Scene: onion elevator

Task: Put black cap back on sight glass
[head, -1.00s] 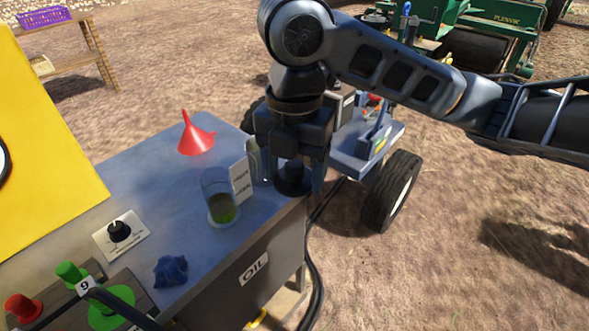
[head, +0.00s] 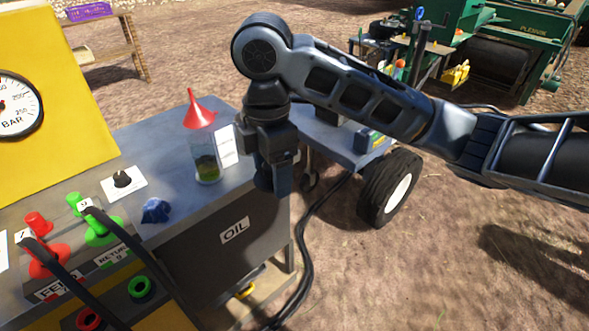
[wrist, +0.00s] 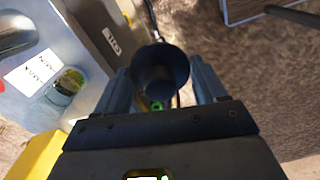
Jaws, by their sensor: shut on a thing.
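My gripper (head: 272,180) points down at the right front edge of the grey tank and is shut on the black cap. In the wrist view the round, dark cap (wrist: 160,72) sits between my two fingers. In the head view my fingers mostly hide it. The sight glass (head: 207,165), a clear cylinder with green oil in its lower part, stands on the tank top left of my gripper, apart from it. It also shows in the wrist view (wrist: 66,84), left of my fingers, beside the white MAX/MIN card (wrist: 35,73).
The red funnel (head: 198,113) appears at the sight glass's top; I cannot tell whether it touches. A blue rag (head: 155,210), a knob plate (head: 122,183) and the yellow gauge panel (head: 60,100) lie left. Black hoses (head: 303,235) hang beside the tank (head: 235,245). A wheeled cart (head: 340,140) stands behind.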

